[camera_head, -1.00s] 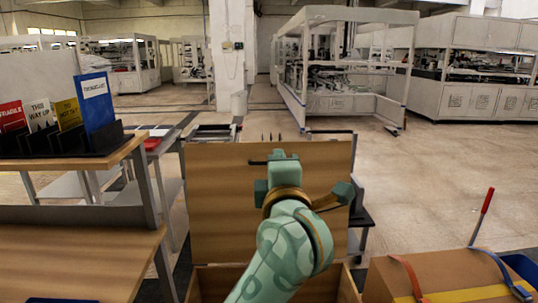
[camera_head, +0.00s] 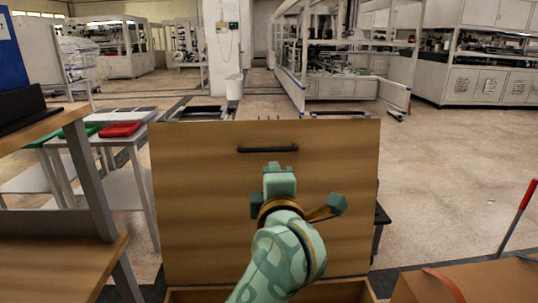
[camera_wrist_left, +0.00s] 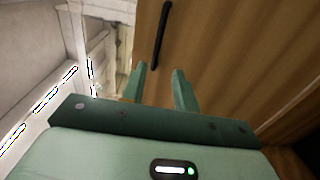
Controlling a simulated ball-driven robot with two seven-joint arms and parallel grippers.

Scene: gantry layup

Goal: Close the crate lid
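The crate lid (camera_head: 200,200) is a wooden panel standing upright and open, with a black bar handle (camera_head: 268,149) near its top edge. The crate (camera_head: 330,292) shows only as a strip of wooden rim at the bottom. My left gripper (camera_head: 279,168) is in front of the lid, just below the handle in the picture. In the left wrist view, its two fingers (camera_wrist_left: 162,88) are apart with nothing between them. The handle (camera_wrist_left: 161,35) lies beyond the fingertips, and the lid (camera_wrist_left: 235,60) fills the right side. My right gripper is not in view.
A wooden workbench (camera_head: 60,265) with a grey frame stands close at the left. A table with a red tray (camera_head: 120,129) is behind it. A brown box (camera_head: 480,282) with a red strap is at the lower right. Open floor (camera_head: 460,170) lies to the right.

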